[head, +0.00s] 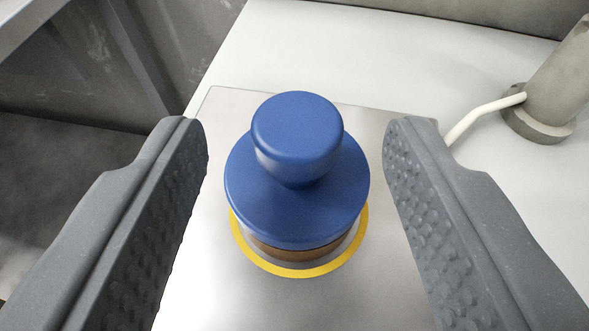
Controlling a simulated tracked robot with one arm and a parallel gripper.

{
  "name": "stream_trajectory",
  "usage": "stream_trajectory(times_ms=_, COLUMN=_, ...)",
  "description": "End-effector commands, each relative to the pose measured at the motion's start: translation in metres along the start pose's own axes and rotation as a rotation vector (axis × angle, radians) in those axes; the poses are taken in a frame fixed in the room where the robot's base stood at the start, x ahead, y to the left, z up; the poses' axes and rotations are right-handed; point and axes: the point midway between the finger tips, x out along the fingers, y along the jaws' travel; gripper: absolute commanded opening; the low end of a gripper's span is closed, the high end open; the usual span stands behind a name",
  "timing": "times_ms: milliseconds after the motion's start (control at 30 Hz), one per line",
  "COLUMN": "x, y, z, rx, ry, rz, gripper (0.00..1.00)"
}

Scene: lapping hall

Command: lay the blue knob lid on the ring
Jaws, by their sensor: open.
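The blue knob lid (296,190) stands upright in the middle of the head view, its round knob on top. Under its disc a brown band shows at the front. The yellow ring (300,270) lies flat on a grey metal plate (210,270); its front and sides show around the lid's base, and its back is hidden by the lid. The lid appears to sit within the ring. My gripper (295,145) is open, with one dark grey studded finger on each side of the lid. Clear gaps separate both fingers from the lid.
The plate rests on a white table (360,60). A grey cylindrical post (560,75) with a round foot and a thin white lever (485,115) stands at the right, behind my right finger. The table's left edge drops toward a darker grey area. The white surface behind the lid is clear.

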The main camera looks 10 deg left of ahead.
Motion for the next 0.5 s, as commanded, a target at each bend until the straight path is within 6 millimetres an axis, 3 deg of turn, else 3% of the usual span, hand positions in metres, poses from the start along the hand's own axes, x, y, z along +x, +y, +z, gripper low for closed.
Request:
stream_trajectory(times_ms=200, x=-0.041, y=0.000, z=-0.002, rx=-0.001, ry=0.001, rz=-0.001, gripper=0.50)
stream_trajectory(times_ms=500, x=-0.063, y=0.001, z=0.000, rx=-0.001, ry=-0.001, rz=0.002, gripper=0.50)
